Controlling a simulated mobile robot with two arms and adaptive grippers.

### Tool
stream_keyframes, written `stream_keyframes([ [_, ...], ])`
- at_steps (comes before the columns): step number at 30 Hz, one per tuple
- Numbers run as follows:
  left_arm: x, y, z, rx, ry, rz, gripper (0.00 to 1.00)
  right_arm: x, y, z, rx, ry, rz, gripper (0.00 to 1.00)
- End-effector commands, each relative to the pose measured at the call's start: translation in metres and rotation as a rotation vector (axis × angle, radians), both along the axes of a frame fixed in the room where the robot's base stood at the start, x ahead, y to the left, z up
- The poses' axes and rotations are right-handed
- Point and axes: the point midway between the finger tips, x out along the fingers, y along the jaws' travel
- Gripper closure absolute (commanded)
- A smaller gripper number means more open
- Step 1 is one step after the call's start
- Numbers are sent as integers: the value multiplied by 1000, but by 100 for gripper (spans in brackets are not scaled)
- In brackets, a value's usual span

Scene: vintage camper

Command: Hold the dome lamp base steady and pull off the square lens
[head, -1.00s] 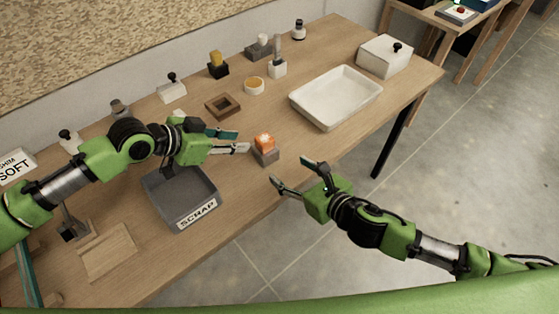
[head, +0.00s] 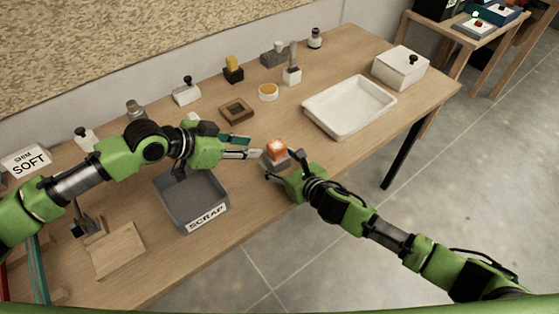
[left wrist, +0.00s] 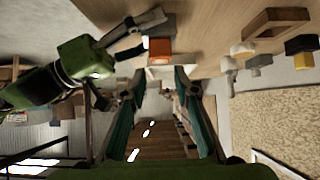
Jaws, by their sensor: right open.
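The dome lamp stands upright on the table, an orange square lens (head: 277,147) with a pale top on a grey base (head: 277,163). My right gripper (head: 280,166) is open at the base, with one finger on each side; I cannot tell whether they touch it. My left gripper (head: 255,147) is open and empty, just left of the lens, its fingertips pointing at it. In the left wrist view the lens (left wrist: 160,46) appears beyond the two spread teal fingers (left wrist: 159,78), and my right gripper (left wrist: 138,34) comes in from the left.
A grey SCRAP bin (head: 160,187) sits below my left forearm. A white tray (head: 308,109) and a lidded white box (head: 402,67) stand to the right.

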Motion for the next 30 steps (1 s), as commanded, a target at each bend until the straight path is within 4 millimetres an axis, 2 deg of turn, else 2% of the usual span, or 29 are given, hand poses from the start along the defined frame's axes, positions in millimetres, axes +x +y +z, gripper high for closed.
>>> stream_keyframes([
  [3, 0, 0, 0, 0, 0, 0, 72, 0, 0, 0, 0, 0, 0, 39],
  [9, 0, 0, 0, 0, 0, 0, 72, 0, 0, 0, 0, 0, 0, 89],
  [11, 0, 0, 0, 0, 0, 0, 70, 0, 0, 0, 0, 0, 0, 89],
  [12, 0, 0, 0, 0, 0, 0, 59, 0, 0, 0, 0, 0, 0, 89],
  [13, 1, -1, 0, 2, 1, -1, 56, 0, 0, 0, 0, 0, 0, 89],
  [24, 28, -22, 2, 182, 90, -36, 56, -1, 0, 0, 0, 0, 0, 89],
  [30, 31, -30, 7, 286, 177, -62, 56, -1, 0, 0, -1, 1, 0, 89],
])
